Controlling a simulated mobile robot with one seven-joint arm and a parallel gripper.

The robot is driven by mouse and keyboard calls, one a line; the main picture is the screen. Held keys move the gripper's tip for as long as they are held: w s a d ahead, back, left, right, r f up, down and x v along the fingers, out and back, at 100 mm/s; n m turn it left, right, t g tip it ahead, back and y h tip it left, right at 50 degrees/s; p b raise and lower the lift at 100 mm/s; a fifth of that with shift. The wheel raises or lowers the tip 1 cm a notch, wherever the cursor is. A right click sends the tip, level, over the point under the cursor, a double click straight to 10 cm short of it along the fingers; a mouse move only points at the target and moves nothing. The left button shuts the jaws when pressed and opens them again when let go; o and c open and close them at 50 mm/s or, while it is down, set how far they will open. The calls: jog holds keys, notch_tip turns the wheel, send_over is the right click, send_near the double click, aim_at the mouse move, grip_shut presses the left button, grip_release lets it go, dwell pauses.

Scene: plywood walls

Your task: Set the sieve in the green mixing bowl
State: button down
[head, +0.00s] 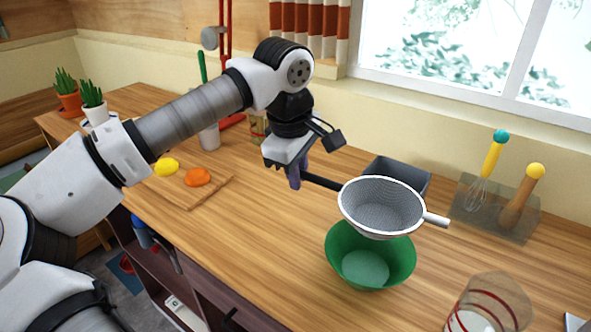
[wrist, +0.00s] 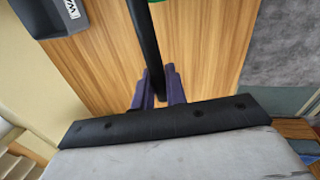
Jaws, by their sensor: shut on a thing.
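The sieve (head: 382,207) has a round mesh basket, a dark handle and a short white stub on its right side. In the head view it overlaps the back part of the green mixing bowl (head: 365,268), which stands on the counter. The basket looks held above the bowl; the exact gap is hard to tell. My gripper (head: 294,178) is left of the basket, shut on the dark sieve handle. In the wrist view the handle (wrist: 147,45) runs up from between my purple fingers (wrist: 159,92). The basket is out of that view.
A dark grey box (head: 405,172) stands behind the sieve. A stand (head: 490,212) with a whisk and another tool is to the right. A red-striped glass (head: 490,308) is at front right. A cutting board (head: 205,194) with fruit lies left.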

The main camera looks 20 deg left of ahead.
jog(key=shift+f, duration=0.1)
notch_tip(320, 180, down, 6)
jog(key=b, duration=0.5)
dwell(0.4)
jog(key=shift+f+b, duration=1.85)
jog(key=shift+b, duration=0.05)
dwell(2.0)
jog(key=c, duration=1.3)
grip_release()
jog(key=shift+c, duration=0.2)
notch_tip(320, 180, up, 14)
jog(key=s, duration=0.2)
jog(key=shift+s+a+f, duration=0.2)
jog(key=shift+s+a, duration=0.1)
jog(key=shift+a, duration=0.05)
